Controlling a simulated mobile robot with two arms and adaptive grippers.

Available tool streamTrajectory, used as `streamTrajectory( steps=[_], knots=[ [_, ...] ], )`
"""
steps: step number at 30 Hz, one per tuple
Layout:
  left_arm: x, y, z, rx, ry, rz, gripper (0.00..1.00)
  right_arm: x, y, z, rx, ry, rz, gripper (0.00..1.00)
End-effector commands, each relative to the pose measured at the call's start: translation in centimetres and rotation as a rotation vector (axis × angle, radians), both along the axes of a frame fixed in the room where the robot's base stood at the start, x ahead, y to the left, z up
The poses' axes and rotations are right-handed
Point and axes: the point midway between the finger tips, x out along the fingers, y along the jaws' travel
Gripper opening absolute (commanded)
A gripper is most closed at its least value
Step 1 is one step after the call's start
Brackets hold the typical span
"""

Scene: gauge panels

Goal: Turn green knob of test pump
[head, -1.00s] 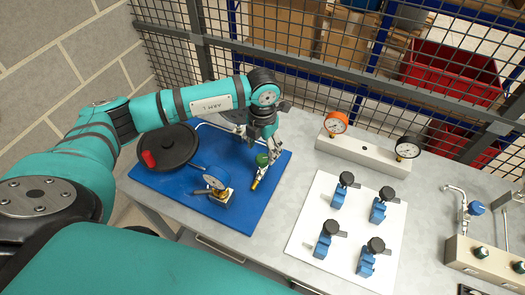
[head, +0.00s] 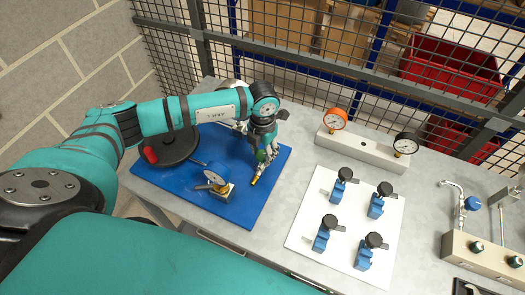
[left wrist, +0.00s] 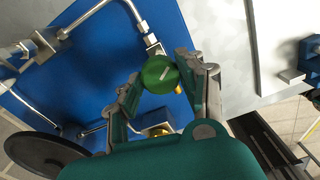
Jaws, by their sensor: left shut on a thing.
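The green knob (head: 261,156) of the test pump shows in the head view at the right part of the blue base plate (head: 232,213), partly hidden by my left gripper. In the left wrist view the knob (left wrist: 160,75) is round with a pale line on its face. My left gripper (head: 262,150) is above it, fingers pointing down. In the left wrist view its fingers (left wrist: 158,80) stand on either side of the knob and are shut on it. A brass fitting (head: 257,177) sticks out beside the knob. My right gripper is not in view.
A black round handwheel with a red grip (head: 150,154) and a small gauge (head: 214,178) share the blue plate. A white panel (head: 335,262) with several blue valves lies to the right. Two gauges (head: 335,119) (head: 406,143) stand on a block behind it.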

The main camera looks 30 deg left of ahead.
Motion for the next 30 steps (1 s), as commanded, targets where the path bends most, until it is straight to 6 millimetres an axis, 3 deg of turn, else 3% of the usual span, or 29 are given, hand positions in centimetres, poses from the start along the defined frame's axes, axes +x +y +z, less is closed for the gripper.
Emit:
streamTrajectory(
  steps=[11,30],
  knots=[
    [0.1,0.0,-0.2,0.0,-0.002,-0.046,0.07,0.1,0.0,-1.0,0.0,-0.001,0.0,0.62],
    [0.1,0.0,-0.4,0.0,-0.003,-0.475,0.07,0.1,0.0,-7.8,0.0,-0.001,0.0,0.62]
  ],
)
